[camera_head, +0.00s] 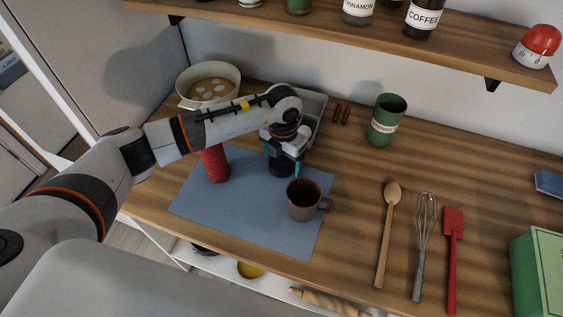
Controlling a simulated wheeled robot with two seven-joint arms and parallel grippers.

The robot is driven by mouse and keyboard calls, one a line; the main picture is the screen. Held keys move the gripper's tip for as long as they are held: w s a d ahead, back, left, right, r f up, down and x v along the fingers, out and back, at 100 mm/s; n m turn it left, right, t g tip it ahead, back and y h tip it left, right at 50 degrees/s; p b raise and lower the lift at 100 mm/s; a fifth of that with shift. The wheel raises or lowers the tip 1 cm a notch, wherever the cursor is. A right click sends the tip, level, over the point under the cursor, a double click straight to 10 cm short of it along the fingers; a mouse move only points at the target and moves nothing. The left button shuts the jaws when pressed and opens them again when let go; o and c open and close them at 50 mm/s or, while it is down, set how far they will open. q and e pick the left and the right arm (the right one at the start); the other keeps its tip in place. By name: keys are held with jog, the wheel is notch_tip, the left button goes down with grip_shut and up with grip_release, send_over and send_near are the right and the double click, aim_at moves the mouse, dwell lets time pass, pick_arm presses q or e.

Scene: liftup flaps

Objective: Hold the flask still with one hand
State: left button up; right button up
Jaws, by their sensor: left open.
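The red flask (214,164) stands upright on the blue mat (250,222), partly hidden behind my left forearm. My left gripper (282,168) points down just right of the flask, over the upper part of the mat. Its fingers are open, with teal parts showing at the sides and a dark round thing between or just below them; I cannot tell whether they touch it. A clear gap lies between the gripper and the flask. My right gripper does not show.
A brown mug (304,200) stands on the mat. A pot (209,84), a grey tray (314,106) and a green utensil jar (386,120) stand behind. A wooden spoon (387,232), whisk (424,245) and red spatula (452,258) lie right. A shelf (390,43) overhangs the back.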

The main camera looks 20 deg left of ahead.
aim_at(283, 161)
pick_arm(q)
jog(key=c, duration=1)
jog(key=shift+c, duration=0.2)
notch_tip(283, 161, up, 10)
jog(key=b, duration=0.2)
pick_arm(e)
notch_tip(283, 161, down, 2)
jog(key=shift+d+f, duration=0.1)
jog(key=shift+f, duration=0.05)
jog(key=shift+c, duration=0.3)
